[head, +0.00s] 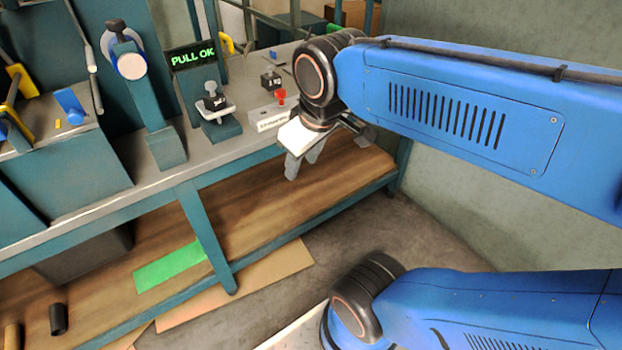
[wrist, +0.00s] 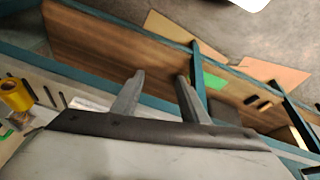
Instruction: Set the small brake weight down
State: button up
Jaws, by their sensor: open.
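My gripper (head: 303,162) is open and hangs in front of the bench's front edge, above the lower shelf. In the wrist view its two grey fingers (wrist: 157,82) stand apart with nothing between them. A small dark block (head: 214,102) sits on a pale holder on a teal stand on the bench. Another small dark block (head: 270,80) stands further back on the bench top. I cannot tell which of these is the small brake weight. Both are apart from my gripper.
A lit sign (head: 192,54) reads PULL OK. A pale labelled block (head: 272,117) and a red knob (head: 280,96) are just left of my wrist. The wooden lower shelf (head: 255,205) holds a green sheet (head: 168,266). A yellow roll (wrist: 15,96) shows in the wrist view.

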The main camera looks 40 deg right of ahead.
jog(key=s+f+m, duration=0.2)
jog(key=s+f, duration=0.1)
jog(key=shift+f+m+t, duration=0.2)
jog(key=shift+m+t, duration=0.1)
dwell(1.1)
